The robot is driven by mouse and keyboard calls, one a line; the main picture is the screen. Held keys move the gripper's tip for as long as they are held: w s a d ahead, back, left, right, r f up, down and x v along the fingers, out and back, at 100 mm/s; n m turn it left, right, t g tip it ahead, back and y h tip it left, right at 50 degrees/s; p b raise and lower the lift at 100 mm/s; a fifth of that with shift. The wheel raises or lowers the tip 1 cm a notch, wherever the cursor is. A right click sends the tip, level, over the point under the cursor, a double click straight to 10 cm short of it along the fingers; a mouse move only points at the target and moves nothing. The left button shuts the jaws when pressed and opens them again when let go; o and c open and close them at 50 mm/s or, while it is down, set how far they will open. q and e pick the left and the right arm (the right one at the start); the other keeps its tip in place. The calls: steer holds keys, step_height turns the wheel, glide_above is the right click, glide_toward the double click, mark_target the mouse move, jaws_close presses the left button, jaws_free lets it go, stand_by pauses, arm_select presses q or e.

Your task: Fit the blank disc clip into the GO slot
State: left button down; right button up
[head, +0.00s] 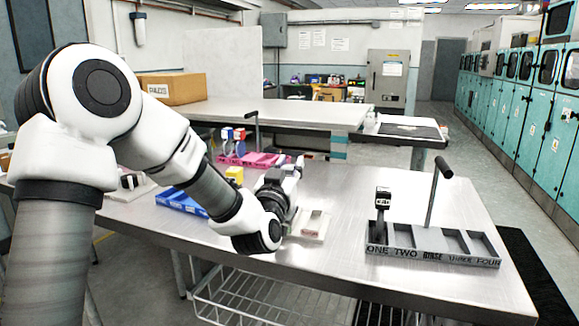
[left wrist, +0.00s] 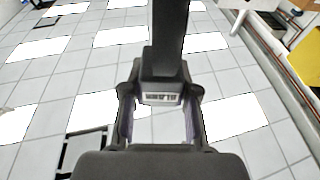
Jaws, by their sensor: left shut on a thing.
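My left gripper (head: 284,181) is over the middle of the metal table, beside a small beige tray. In the left wrist view the left gripper (left wrist: 160,118) is shut on a dark clip (left wrist: 165,45), a long bar with a pale label (left wrist: 160,98). The label's lettering is too small to read surely, and no disc shows on this clip. The head view does not show the held clip clearly. I cannot make out a slot marked GO. The beige tray (head: 313,222) has a recess and is partly hidden by my gripper. My right gripper is not in view.
A grey tray (head: 432,260) with ONE, TWO, THREE and FOUR on its front has an upright handle and a standing labelled clip (head: 383,198). A blue tray (head: 180,201) and a pink tray (head: 255,159) lie left and behind. The table (head: 345,200) is clear between the beige and grey trays.

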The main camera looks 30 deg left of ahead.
arm_select(q)
steer(key=shift+f+b, duration=0.55)
steer(key=shift+f, duration=0.15)
steer(key=c, duration=0.8)
jaws_free()
step_height(320, 180, up, 10)
steer(key=shift+f, duration=0.1)
